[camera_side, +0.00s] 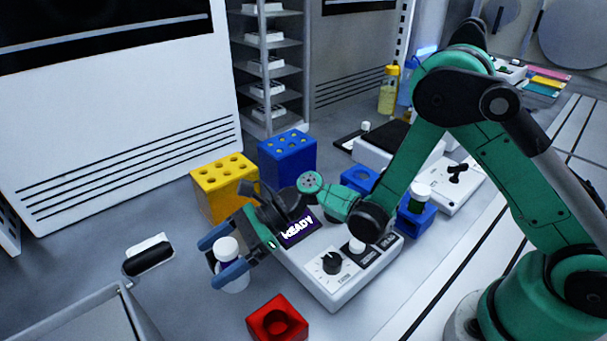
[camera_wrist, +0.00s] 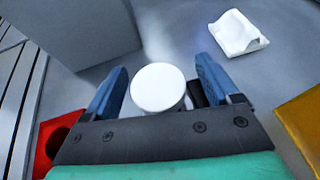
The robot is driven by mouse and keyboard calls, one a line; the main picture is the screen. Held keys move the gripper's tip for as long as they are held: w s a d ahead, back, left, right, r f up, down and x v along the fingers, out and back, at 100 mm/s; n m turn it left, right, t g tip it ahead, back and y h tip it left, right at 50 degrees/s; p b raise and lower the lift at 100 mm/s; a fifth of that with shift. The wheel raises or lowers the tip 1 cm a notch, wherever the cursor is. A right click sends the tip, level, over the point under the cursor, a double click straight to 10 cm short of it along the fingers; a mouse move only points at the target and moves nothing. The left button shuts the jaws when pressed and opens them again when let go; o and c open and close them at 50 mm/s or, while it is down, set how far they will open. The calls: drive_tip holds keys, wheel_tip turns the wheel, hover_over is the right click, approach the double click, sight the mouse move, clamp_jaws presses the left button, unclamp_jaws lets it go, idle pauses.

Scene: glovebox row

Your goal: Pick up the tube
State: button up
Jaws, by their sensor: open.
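A white-capped, pale tube (camera_side: 228,249) stands upright on the bench at the lower left of the side view. In the wrist view its round white cap (camera_wrist: 158,88) shows from above. My gripper (camera_side: 226,258) is open, with its blue fingers on either side of the tube, around cap height. In the wrist view the two fingertips of my gripper (camera_wrist: 158,80) flank the cap, with a small gap visible on each side. Most of the tube's body is hidden by the fingers and cap.
A red block (camera_side: 278,319) with a hole, a yellow rack (camera_side: 224,185) and a blue rack (camera_side: 288,155) are close by. A white device reading READY (camera_side: 330,272) lies under my arm. A grey bin (camera_side: 90,318) and a black-and-white item (camera_side: 148,256) are at left.

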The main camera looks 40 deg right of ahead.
drive_tip(key=shift+a+f, duration=0.15)
drive_tip(key=shift+a, duration=0.2)
drive_tip(key=shift+w, duration=0.1)
clamp_jaws()
